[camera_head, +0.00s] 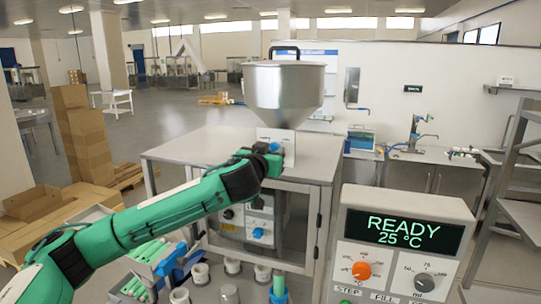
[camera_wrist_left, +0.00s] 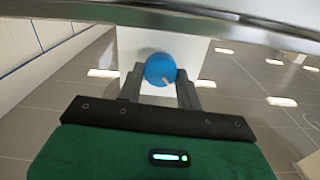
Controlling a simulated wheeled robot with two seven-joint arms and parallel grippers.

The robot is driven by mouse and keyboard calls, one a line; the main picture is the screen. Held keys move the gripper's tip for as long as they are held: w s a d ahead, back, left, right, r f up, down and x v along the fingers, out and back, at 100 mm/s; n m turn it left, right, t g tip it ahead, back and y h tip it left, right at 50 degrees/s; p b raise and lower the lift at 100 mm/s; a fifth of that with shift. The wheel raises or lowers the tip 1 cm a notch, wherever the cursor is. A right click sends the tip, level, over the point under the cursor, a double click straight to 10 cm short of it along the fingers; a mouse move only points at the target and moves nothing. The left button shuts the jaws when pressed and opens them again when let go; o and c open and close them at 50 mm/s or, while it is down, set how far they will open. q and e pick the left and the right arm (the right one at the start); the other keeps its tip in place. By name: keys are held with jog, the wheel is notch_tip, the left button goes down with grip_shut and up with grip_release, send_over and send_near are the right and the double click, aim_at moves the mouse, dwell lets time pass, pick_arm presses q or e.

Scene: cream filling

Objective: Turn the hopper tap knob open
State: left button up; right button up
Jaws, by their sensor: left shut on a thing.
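The steel hopper (camera_head: 284,90) stands on top of the steel cabinet in the head view, with a white plate (camera_head: 290,150) below it. The blue tap knob (camera_wrist_left: 160,69) is on this plate, and in the left wrist view a small pale mark shows on its lower part. My left gripper (camera_wrist_left: 160,84) is shut on the knob, one finger at each side. In the head view my left arm reaches the plate from the left, and the gripper (camera_head: 276,148) hides most of the knob. My right gripper is not in view.
The steel cabinet top (camera_head: 210,142) is around the hopper base. A control panel reading READY 25 °C (camera_head: 405,235) stands at the right with orange and grey dials. Several white cups (camera_head: 201,273) and green tubes (camera_head: 150,250) are below my arm.

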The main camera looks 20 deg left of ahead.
pick_arm(q)
jog(key=shift+d+f+m+b, duration=0.1)
jog(key=shift+f+m+b, duration=0.2)
jog(key=shift+m+b, duration=0.6)
jog(key=shift+r+m+b, duration=0.1)
jog(key=shift+m+b, duration=0.25)
jog(key=shift+m, duration=0.15)
jog(key=shift+r+m, duration=0.15)
jog(key=shift+m, duration=0.65)
jog(key=m+p, duration=0.1)
jog(key=m, duration=0.2)
jog(key=shift+m, duration=0.3)
jog(key=m+p, duration=0.1)
jog(key=m, duration=0.1)
jog(key=shift+m, duration=0.3)
jog(key=m+p, duration=0.1)
jog(key=m, duration=0.2)
jog(key=shift+m, duration=0.3)
jog(key=shift+d+m+p, duration=0.1)
jog(key=shift+m+p, duration=0.75)
jog(key=shift+m, duration=0.65)
jog(key=shift+f, duration=0.2)
